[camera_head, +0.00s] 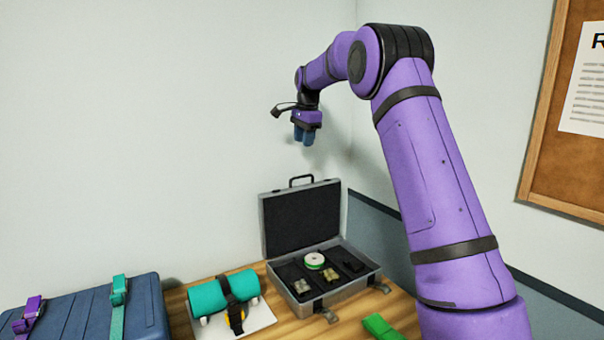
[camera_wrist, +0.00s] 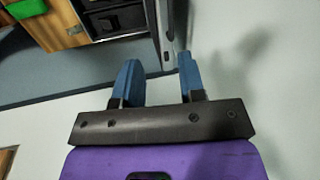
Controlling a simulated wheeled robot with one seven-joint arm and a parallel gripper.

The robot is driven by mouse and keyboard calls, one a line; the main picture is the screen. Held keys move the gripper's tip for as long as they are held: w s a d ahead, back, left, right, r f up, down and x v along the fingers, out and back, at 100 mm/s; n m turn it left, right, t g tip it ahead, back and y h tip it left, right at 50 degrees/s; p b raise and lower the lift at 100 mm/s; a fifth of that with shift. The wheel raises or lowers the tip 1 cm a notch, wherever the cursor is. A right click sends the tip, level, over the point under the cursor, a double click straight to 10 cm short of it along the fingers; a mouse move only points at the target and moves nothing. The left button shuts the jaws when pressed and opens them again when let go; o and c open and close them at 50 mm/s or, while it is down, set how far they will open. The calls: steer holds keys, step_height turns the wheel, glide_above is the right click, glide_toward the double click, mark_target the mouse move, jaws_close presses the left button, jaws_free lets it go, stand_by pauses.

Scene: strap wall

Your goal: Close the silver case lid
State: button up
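The silver case (camera_head: 340,293) stands on the wooden table with its lid (camera_head: 302,219) raised upright at the back. The lid has a dark lining and a black handle on its top edge. Inside the dark base lie a white and green roll and several small items. My gripper (camera_head: 304,136) is high above the case, pointing down, apart from the lid. In the wrist view my gripper's two blue fingers (camera_wrist: 158,76) are spread with nothing between them. Part of the case (camera_wrist: 118,20) shows at the top of the wrist view.
A teal roll (camera_head: 205,297) with a black strap lies on a white board left of the case. A blue case (camera_head: 75,316) with straps is at the far left. A green block (camera_head: 380,327) is at the table's front. Walls stand behind and right.

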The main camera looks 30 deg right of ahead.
mark_target(302, 177)
steer(key=shift+m, duration=0.5)
steer(key=w+f, duration=0.1)
steer(key=f, duration=0.3)
steer(key=w+d+f, duration=0.1)
steer(key=f, duration=0.3)
steer(key=w+f, duration=0.2)
steer(key=f, duration=0.3)
steer(key=shift+w+d, duration=0.1)
steer(key=shift+d, duration=0.15)
jaws_close()
